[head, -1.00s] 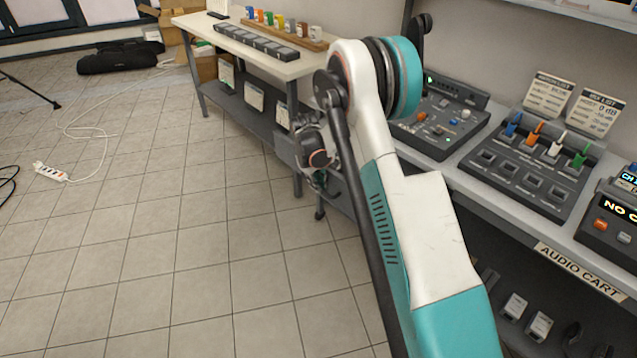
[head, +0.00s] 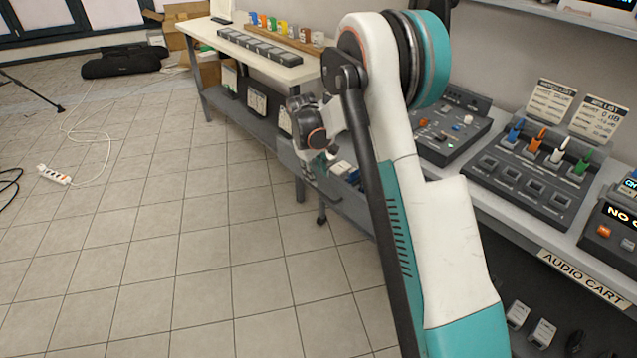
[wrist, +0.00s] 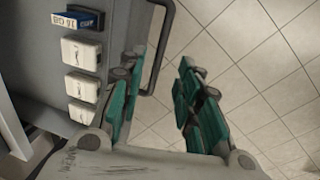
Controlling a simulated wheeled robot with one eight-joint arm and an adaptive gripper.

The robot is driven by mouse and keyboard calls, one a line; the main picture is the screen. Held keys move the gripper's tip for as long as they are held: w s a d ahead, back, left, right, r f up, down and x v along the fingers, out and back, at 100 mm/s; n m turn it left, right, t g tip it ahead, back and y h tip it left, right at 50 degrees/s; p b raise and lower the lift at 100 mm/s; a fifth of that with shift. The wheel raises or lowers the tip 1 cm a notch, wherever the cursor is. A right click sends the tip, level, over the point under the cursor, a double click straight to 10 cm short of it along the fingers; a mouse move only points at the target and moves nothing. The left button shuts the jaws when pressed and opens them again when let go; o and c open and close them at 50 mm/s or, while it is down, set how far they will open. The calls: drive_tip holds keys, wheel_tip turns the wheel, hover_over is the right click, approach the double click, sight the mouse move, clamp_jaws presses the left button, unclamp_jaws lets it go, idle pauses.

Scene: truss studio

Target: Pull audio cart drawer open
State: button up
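The audio cart (head: 585,277) stands along the right in the head view, with its name on the front edge. Its drawer (head: 345,200) stands out from the cart, partly behind my arm. In the wrist view the drawer (wrist: 40,35) shows several white items (wrist: 82,70) and a blue box (wrist: 77,20) inside. The dark drawer handle (wrist: 164,35) runs along the drawer's outer side. My gripper (wrist: 162,66) has its teal fingers apart, one on each side of the handle's near end in the picture; contact is not clear. It is small beside the drawer in the head view (head: 318,158).
Mixers (head: 530,165) and a screen unit (head: 612,225) sit on the cart top. A white table (head: 290,68) stands behind. A power strip (head: 54,174) and cables lie on the floor at left. The tiled floor (head: 190,250) before the cart is clear.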

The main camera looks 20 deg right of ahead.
drive_tip(key=shift+s+a+r, duration=0.1)
drive_tip(key=shift+a+r, duration=0.1)
drive_tip(key=shift+r, duration=0.8)
drive_tip(key=shift+a+r, duration=0.15)
drive_tip(key=shift+r, duration=0.8)
drive_tip(key=s+a+r+m+t+y, duration=0.1)
drive_tip(key=s+a+r+t, duration=0.1)
drive_tip(key=s+r, duration=0.7)
drive_tip(key=s+a+r+m+t, duration=0.1)
drive_tip(key=s+a+r, duration=0.2)
drive_tip(key=s+r, duration=0.6)
drive_tip(key=s+a+m+t+y, duration=0.1)
drive_tip(key=s+a+m+t, duration=0.1)
drive_tip(key=s, duration=1.6)
drive_tip(key=shift+s+a+t, duration=0.2)
drive_tip(key=shift+a+t, duration=0.35)
drive_tip(key=shift+t, duration=0.15)
